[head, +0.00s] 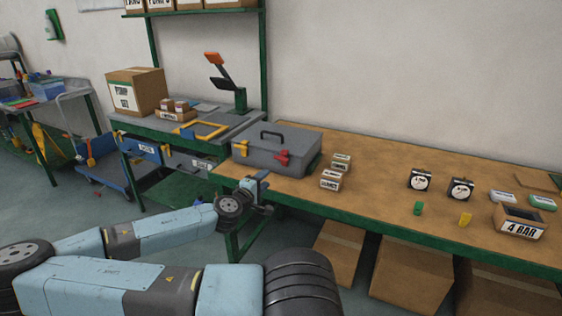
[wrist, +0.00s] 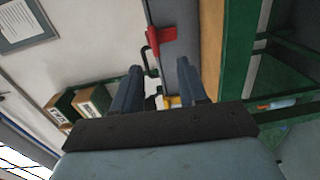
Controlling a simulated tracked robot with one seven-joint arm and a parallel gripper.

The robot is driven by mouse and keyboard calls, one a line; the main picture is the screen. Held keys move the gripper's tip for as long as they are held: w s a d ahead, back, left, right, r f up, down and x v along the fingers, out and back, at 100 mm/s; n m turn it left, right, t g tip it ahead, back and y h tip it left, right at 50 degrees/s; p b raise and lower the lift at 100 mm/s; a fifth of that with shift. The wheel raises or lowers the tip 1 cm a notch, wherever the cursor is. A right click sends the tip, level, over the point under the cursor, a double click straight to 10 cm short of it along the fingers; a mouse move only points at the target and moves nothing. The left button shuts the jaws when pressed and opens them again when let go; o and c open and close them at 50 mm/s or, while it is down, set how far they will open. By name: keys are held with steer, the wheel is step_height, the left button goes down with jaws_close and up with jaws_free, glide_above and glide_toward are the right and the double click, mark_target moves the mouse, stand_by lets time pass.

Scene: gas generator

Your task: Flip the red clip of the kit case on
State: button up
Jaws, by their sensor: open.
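The grey kit case (head: 258,157) stands closed on the brown bench top at the left end, its black handle (head: 277,132) upright. Its red clip (head: 284,157) is on the front, towards the right, and sticks out from the case. A yellow clip (head: 238,144) is on the front left. My gripper (head: 259,182) is in front of the bench edge, lower than the case and apart from it. In the wrist view my gripper (wrist: 157,78) is open and empty, with the red clip (wrist: 160,40) beyond the fingertips and the yellow clip (wrist: 172,101) partly hidden between the fingers.
Small labelled boxes (head: 331,180) stand right of the case. Gauges (head: 420,180), small green and yellow blocks and a "4 BAR" box (head: 521,223) are farther right. The bench's green front edge (head: 400,231) lies close to my gripper. Large cardboard boxes (head: 411,275) stand below.

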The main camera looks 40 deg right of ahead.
mark_target(284, 160)
steer(key=w+x, duration=0.1)
steer(key=x, duration=1.2)
steer(key=shift+d+r, duration=0.25)
steer(key=shift+r, duration=0.4)
steer(key=shift+w, duration=0.1)
steer(key=shift+f+n, duration=0.1)
steer(key=shift+n, duration=0.2)
jaws_close()
